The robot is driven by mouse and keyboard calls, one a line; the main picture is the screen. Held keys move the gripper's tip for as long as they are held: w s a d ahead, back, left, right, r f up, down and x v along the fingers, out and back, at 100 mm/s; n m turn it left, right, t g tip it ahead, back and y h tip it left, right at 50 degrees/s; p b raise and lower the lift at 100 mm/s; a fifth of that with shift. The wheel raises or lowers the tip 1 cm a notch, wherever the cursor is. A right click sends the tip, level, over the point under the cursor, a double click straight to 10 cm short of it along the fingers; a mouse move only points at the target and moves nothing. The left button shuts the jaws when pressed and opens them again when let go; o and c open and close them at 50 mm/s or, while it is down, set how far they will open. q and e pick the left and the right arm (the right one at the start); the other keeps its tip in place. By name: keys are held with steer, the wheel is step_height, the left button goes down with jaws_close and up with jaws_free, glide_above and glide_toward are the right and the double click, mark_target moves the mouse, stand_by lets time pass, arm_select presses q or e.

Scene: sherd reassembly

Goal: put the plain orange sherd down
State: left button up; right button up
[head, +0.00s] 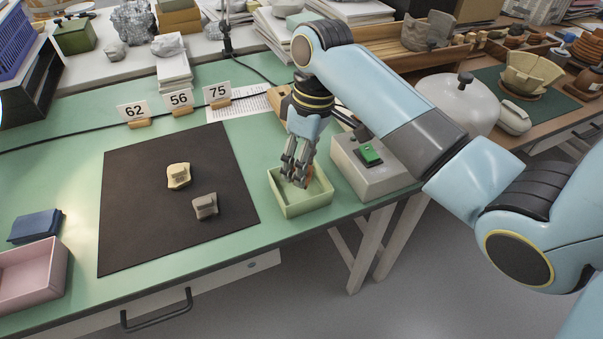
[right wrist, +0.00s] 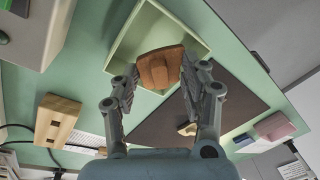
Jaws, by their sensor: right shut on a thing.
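The plain orange sherd (right wrist: 160,68) is between the fingertips of my right gripper (right wrist: 158,85) in the right wrist view. In the head view my right gripper (head: 295,178) points down into the pale green tray (head: 318,198), and only a sliver of the orange sherd (head: 308,180) shows behind the fingers. The gripper is shut on the sherd. I cannot tell whether the sherd touches the tray floor. The tray also shows in the right wrist view (right wrist: 122,50). My left gripper is not in view.
A dark mat (head: 140,215) left of the tray holds a yellowish sherd (head: 178,176) and a grey sherd (head: 205,207). A grey box with a green button (head: 370,155) stands close right of the tray. Number cards stand behind the mat. A pink bin (head: 30,275) is at far left.

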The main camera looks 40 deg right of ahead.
mark_target(301, 192)
steer(key=shift+w+d+f, duration=0.1)
steer(key=shift+w+f, duration=0.1)
steer(key=shift+f, duration=0.35)
step_height(301, 192, down, 3)
steer(key=shift+r+b, duration=0.2)
steer(key=shift+b, duration=0.1)
steer(key=shift+f, duration=0.3)
steer(key=shift+f, duration=0.4)
steer(key=o, duration=0.8)
steer(key=shift+o, duration=0.2)
